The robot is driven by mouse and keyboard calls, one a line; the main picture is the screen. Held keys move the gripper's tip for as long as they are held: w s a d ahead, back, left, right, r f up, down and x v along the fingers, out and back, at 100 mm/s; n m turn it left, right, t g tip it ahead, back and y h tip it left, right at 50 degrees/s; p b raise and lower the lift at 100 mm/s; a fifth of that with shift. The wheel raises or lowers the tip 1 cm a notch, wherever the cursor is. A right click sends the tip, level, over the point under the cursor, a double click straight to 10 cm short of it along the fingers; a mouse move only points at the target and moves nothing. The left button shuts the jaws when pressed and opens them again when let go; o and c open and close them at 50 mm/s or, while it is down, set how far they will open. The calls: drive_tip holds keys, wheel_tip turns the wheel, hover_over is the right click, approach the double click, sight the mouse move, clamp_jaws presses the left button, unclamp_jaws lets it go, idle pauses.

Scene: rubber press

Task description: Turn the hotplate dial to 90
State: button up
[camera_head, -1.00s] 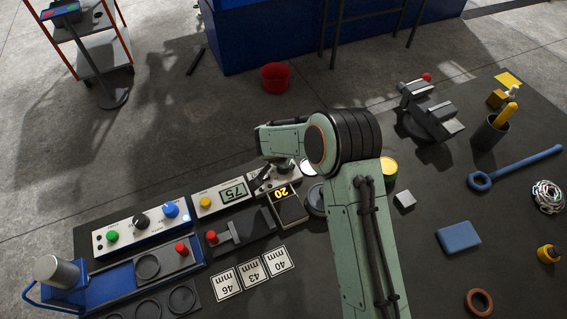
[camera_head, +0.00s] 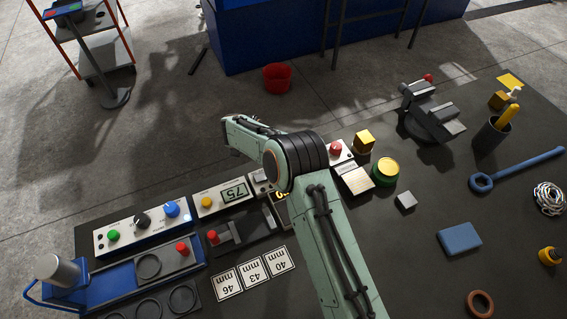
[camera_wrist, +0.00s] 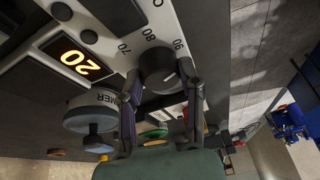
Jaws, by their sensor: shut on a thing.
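The hotplate's white panel (camera_wrist: 183,22) fills the top of the wrist view, with 70, 80 and 90 printed around its round dark dial (camera_wrist: 158,68). The 90 is at the upper right of the dial. My gripper (camera_wrist: 162,80) has one finger on each side of the dial and is shut on it. The dial's exact pointer direction is hard to read. An orange display (camera_wrist: 80,57) beside it reads 20. In the head view my arm hides the gripper and dial, and only a sliver of the lit display (camera_head: 279,195) shows.
Number cards (camera_head: 253,272) lie in front.

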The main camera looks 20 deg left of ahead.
drive_tip(key=shift+f+m, duration=0.1)
drive_tip(key=shift+m, duration=0.6)
drive_tip(key=shift+g, duration=0.3)
drive_tip(key=o, duration=1.2)
drive_tip(key=shift+c, duration=0.2)
drive_tip(key=v, duration=1.2)
drive_tip(key=shift+a, duration=0.2)
